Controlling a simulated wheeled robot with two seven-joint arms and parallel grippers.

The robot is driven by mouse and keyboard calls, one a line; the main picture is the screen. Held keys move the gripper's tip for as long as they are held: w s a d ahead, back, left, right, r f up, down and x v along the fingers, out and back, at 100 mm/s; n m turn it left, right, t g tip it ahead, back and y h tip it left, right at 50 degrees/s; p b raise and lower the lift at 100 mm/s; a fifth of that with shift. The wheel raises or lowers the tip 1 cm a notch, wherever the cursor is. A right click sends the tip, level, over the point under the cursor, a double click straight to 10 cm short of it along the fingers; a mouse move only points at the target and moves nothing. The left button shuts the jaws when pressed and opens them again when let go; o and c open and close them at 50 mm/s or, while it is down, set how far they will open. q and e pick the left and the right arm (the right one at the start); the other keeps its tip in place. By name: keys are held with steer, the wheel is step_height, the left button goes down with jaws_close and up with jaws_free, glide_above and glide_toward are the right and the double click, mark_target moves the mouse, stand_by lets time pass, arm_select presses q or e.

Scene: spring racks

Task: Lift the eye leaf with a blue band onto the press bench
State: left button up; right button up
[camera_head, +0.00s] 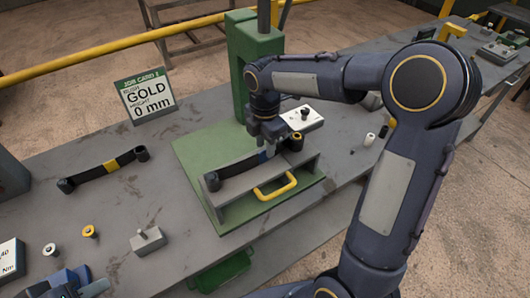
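The blue band is partly hidden by my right gripper (268,152). That gripper points down at the band, with its fingertips at the leaf. I cannot tell whether they are closed on it. My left gripper (84,290) is low at the bottom left corner, partly cut off, away from the leaf. Its opening is unclear.
A leaf with a yellow band (92,173) lies on the grey table left of the press. A job card (146,95) reading "GOLD 0 mm" stands behind it. A yellow handle (276,187) fronts the bench. Small bushings (89,231) and a metal block (147,239) sit in front.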

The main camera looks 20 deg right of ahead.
steer(key=shift+f, duration=1.5)
steer(key=shift+c, duration=0.4)
jaws_close()
steer(key=shift+r, duration=0.15)
